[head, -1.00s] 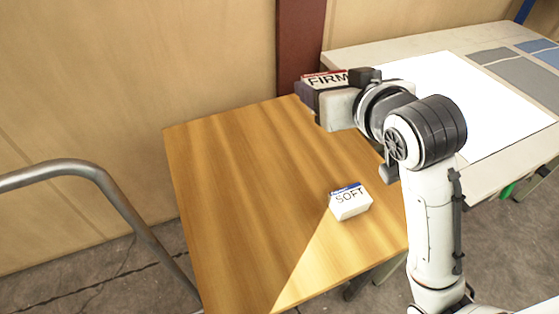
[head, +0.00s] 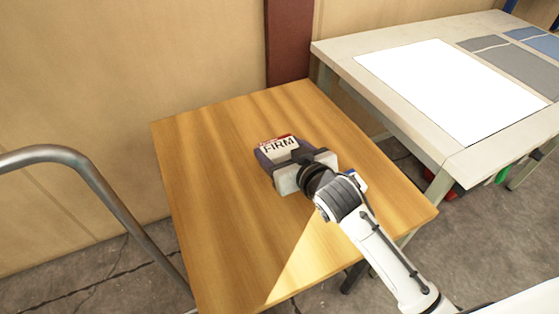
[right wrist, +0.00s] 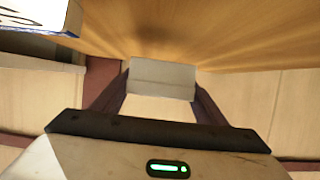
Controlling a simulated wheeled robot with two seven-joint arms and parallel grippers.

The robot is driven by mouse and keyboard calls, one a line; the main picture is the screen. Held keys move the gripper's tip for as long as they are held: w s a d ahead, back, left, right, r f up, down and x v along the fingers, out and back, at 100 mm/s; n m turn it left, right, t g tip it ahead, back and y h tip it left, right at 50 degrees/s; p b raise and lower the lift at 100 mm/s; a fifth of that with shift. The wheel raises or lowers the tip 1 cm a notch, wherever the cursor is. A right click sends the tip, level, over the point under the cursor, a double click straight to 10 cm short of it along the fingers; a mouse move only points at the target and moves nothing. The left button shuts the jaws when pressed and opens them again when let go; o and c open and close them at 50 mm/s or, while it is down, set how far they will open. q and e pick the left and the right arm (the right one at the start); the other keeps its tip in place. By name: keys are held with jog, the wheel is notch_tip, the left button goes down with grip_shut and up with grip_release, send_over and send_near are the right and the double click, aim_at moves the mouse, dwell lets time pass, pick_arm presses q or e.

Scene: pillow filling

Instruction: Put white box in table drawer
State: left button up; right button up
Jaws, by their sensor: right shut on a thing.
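A white box lettered FIRM with a red edge (head: 278,145) is between the fingers of my right gripper (head: 281,158), which is shut on it. It is over the middle of the wooden table (head: 205,165); I cannot tell whether it touches the top. In the right wrist view the held box (right wrist: 161,80) sits between the two dark fingers. A second white box with a blue edge (right wrist: 35,14) shows at the upper left there. In the head view my right wrist hides most of that box. No drawer shows. My left gripper is not in view.
A grey metal rail (head: 85,165) curves at the left. A light workbench (head: 390,93) with a white sheet (head: 450,90) and grey and blue pieces stands at the right. A brown post (head: 290,40) and wall are behind the table. The table's left part is clear.

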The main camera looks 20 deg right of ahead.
aim_at(280, 161)
jog(key=shift+f, duration=1.75)
jog(key=shift+b, duration=0.3)
jog(key=shift+f, duration=0.2)
jog(key=o, duration=1.1)
jog(key=shift+r, duration=0.1)
